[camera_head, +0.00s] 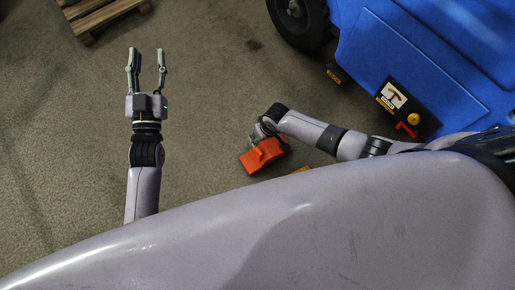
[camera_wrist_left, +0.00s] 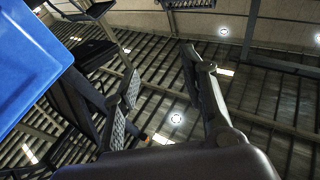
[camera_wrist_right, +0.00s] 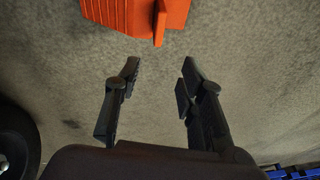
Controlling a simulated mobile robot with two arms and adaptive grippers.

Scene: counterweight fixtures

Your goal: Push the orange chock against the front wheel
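The orange chock (camera_head: 264,156) lies on the floor near the middle of the head view. It also shows at the top of the right wrist view (camera_wrist_right: 130,14). My right gripper (camera_wrist_right: 155,80) is open and empty in the right wrist view, with the chock just beyond its fingertips and a gap between. In the head view, my right arm's end partly covers the chock. A dark wheel (camera_head: 297,18) under the blue vehicle (camera_head: 420,60) shows at the top, well apart from the chock. A wheel also shows in the right wrist view (camera_wrist_right: 15,145). My left gripper (camera_head: 147,68) is open and empty.
A wooden pallet (camera_head: 98,14) lies at the top left. A yellow-marked block (camera_head: 335,75) sits by the vehicle's lower edge. A panel with a gauge, yellow knob and red handle (camera_head: 405,108) is on its side. Floor between chock and wheel looks clear.

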